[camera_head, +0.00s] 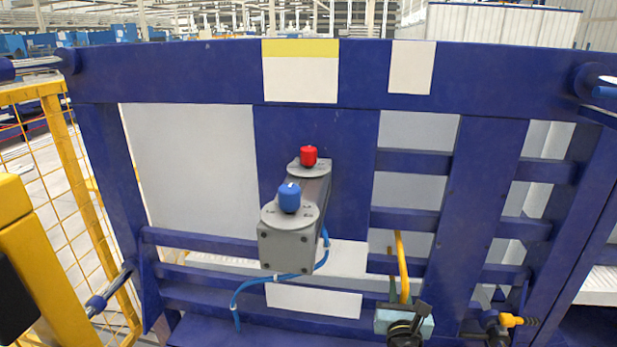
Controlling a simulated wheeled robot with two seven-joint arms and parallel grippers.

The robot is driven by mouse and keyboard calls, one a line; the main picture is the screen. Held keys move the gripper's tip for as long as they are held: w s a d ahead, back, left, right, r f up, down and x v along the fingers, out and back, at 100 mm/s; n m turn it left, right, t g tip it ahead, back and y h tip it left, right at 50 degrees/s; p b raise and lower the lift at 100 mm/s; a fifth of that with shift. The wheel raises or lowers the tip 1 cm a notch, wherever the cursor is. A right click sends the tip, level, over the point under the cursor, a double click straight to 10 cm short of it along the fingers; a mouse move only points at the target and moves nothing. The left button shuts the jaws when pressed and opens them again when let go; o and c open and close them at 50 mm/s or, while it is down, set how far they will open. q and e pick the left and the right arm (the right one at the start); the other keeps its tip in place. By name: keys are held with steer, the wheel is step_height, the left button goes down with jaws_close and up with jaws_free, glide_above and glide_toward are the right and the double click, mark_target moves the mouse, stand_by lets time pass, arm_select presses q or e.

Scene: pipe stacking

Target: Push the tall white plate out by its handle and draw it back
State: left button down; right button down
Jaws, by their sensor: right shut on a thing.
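White plates stand behind the blue frame. A tall white plate (190,180) fills the left opening, and another white panel (415,180) shows behind the bars on the right. I cannot tell for sure which one the handle belongs to. My right gripper (408,325) is dark and sits low in the picture, right of the middle, against a pale grey-green block (385,321). It is shut on what appears to be the plate's handle, which is mostly hidden. My left gripper is not in view.
The blue frame (180,75) surrounds the plates. A grey box (287,248) with a blue button (289,198) and a red button (309,156) juts out at the middle. A blue hose (240,290) hangs below. A yellow mesh fence (75,215) stands left.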

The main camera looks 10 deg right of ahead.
steer(key=shift+s+a, duration=0.2)
steer(key=shift+s, duration=0.25)
steer(key=shift+s+a+f, duration=0.1)
steer(key=shift+s, duration=0.1)
stand_by(0.7)
steer(key=shift+s+a, duration=0.1)
steer(key=shift+s, duration=0.2)
steer(key=c, duration=1.2)
jaws_free()
steer(key=shift+o, duration=0.2)
steer(key=v, duration=0.8)
